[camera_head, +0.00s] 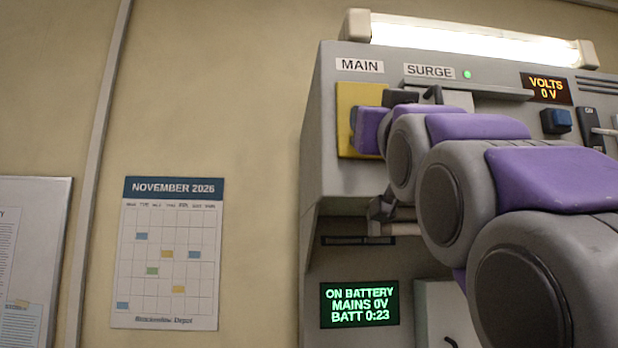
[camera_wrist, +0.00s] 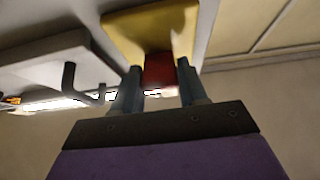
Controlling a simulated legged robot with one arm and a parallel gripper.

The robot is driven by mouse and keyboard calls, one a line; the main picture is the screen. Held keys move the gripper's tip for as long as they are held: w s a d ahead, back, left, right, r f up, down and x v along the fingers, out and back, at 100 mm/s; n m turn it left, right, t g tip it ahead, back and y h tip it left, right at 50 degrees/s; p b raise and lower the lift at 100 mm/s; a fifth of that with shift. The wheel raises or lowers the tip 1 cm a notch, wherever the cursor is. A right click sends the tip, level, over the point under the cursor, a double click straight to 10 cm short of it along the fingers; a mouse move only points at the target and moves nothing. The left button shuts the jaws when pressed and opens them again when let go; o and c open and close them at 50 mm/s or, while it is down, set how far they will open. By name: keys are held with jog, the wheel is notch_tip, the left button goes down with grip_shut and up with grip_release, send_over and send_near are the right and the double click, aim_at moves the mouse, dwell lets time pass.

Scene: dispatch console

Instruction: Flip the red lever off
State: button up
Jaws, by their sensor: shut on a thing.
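The red lever (camera_wrist: 159,68) shows in the wrist view, in front of its yellow plate (camera_wrist: 125,24). My gripper (camera_wrist: 158,78) has one finger on each side of the lever and is shut on it. The lever's lower end lies between the fingers; I cannot tell exactly where they touch it. In the head view the yellow plate (camera_head: 347,125) sits under the MAIN label (camera_head: 360,66). My purple and grey arm reaches to it from the right and hides the lever there.
The grey console (camera_head: 318,150) carries a SURGE label (camera_head: 430,71) with a green light, a VOLTS display (camera_head: 547,89) reading 0 V and a green display (camera_head: 360,304) reading ON BATTERY, MAINS 0V. A lamp (camera_head: 470,38) tops it. A dark hook-like handle (camera_wrist: 71,85) is left of my fingers.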

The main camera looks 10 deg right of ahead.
jog(key=shift+f+t+b, duration=0.3)
jog(key=shift+t+b, duration=0.2)
jog(key=shift+b, duration=0.1)
jog(key=o, duration=1)
jog(key=shift+s+r, duration=0.1)
jog(key=shift+s, duration=0.05)
jog(key=shift+c, duration=0.2)
jog(key=shift+o, duration=0.5)
jog(key=shift+w, duration=0.2)
jog(key=shift+s, duration=0.15)
jog(key=p+v, duration=0.1)
jog(key=v, duration=1.6)
jog(key=shift+f, duration=0.45)
